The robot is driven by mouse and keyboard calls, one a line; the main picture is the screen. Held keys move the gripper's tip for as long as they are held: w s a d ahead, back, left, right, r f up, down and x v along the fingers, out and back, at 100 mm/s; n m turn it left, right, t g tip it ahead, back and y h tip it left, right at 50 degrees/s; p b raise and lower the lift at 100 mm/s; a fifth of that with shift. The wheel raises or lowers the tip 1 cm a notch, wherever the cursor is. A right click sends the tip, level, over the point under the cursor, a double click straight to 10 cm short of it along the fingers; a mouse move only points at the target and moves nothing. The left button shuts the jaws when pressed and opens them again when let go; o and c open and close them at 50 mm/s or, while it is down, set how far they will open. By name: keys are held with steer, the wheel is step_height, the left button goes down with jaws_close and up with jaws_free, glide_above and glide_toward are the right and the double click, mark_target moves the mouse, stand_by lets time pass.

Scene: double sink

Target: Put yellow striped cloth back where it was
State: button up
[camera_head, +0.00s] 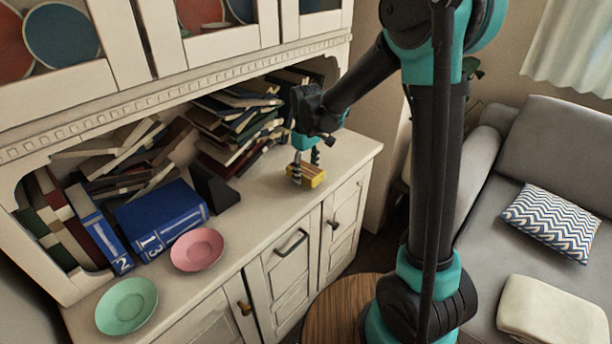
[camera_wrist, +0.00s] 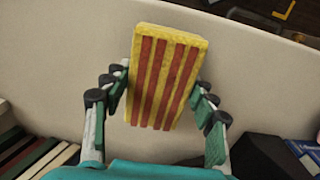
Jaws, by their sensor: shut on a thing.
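The yellow striped cloth (camera_head: 313,176) looks like a stiff yellow block with red stripes. It is at the right end of the white cabinet's counter, and it fills the middle of the wrist view (camera_wrist: 166,75). My gripper (camera_head: 303,166) is shut on it from above, with a finger along each side; the fingers also show in the wrist view (camera_wrist: 160,88). I cannot tell whether the cloth touches the counter or is just above it.
The counter (camera_head: 258,205) holds a pink plate (camera_head: 197,249), a green plate (camera_head: 127,305) and a blue book (camera_head: 160,218). Piled books (camera_head: 235,125) fill the shelf behind my gripper. A round wooden table (camera_head: 340,308) and a grey sofa (camera_head: 560,150) stand to the right.

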mark_target(306, 169)
steer(key=shift+f, duration=0.9)
steer(key=shift+f, duration=0.1)
steer(key=o, duration=1.3)
step_height(306, 169, up, 12)
steer(key=shift+r, duration=0.1)
steer(key=s+d+f+m+t, duration=0.1)
steer(key=s+d+f+m, duration=0.2)
steer(key=s+d, duration=0.3)
steer(key=s+d+f+m+t, duration=0.1)
steer(key=s+d+f+m, duration=0.3)
steer(key=d, duration=0.5)
steer(key=s+d+f+m+t, duration=0.2)
steer(key=s+d+f, duration=0.3)
steer(key=s+d, duration=0.3)
steer(key=shift+s+d+f+m, duration=0.1)
steer(key=shift+s+f+m, duration=0.15)
steer(key=shift+s+m, duration=0.35)
steer(key=shift+w, duration=0.15)
